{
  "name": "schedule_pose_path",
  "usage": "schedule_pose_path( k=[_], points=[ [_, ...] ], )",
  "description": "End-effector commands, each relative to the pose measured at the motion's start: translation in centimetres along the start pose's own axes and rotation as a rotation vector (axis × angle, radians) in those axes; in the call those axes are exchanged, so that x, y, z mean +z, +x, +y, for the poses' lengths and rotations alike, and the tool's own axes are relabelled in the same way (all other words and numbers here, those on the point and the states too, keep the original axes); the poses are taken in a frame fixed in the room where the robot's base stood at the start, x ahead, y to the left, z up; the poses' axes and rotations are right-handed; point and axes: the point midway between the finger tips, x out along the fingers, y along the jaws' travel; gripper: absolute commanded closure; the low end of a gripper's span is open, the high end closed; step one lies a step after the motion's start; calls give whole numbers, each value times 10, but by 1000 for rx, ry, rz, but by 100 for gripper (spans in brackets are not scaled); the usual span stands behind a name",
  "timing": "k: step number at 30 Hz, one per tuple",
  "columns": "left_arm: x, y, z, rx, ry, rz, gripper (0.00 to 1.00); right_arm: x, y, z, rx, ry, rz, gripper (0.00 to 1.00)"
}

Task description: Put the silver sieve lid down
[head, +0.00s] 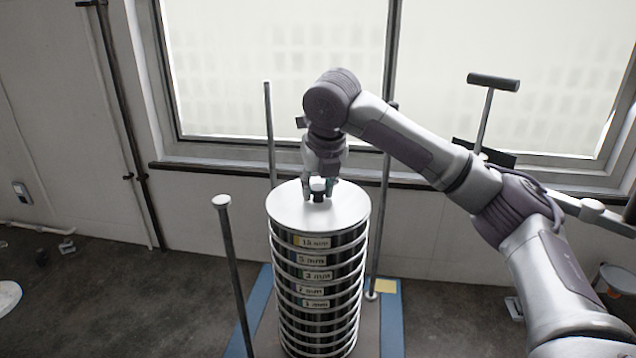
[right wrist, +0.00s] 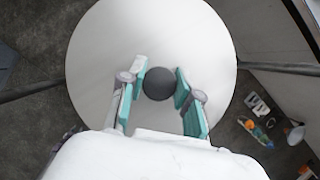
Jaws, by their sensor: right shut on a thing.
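The silver sieve lid (head: 290,211) is a flat round disc with a dark knob at its centre. It is level and lined up over the sieve stack (head: 318,292), with no clear gap seen between them. My right gripper (head: 318,190) points straight down and is shut on the lid's knob. In the right wrist view the lid (right wrist: 150,30) fills the middle, and the dark round knob (right wrist: 159,83) is between the fingertips of the gripper (right wrist: 160,86). My left gripper is not in view.
Upright rods stand around the stack, one at front left (head: 233,270) and others behind. The stack stands on a base with a blue edge (head: 390,320). A window and wall are behind. A T-handled post (head: 487,110) stands at the right. Small items (right wrist: 258,130) lie on the floor.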

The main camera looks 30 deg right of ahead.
Motion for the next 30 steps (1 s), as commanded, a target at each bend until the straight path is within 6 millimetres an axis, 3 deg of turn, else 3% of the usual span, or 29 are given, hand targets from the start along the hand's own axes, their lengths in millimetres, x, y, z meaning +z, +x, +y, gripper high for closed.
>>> schedule_pose_path(
  k=[7, 8, 12, 23, 30],
  points=[
    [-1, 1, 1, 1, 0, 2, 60, -1, 2, 0, 0, 0, 1, 100],
    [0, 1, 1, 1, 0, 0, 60, -1, 2, 0, -1, 0, 1, 64],
    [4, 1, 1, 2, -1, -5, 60, -1, 2, 0, -1, 0, 1, 42],
    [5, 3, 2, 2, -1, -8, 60, 0, -2, 0, 0, 1, -1, 42],
    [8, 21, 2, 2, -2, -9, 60, 0, -40, 1, 2, 1, -5, 42]
  ],
)
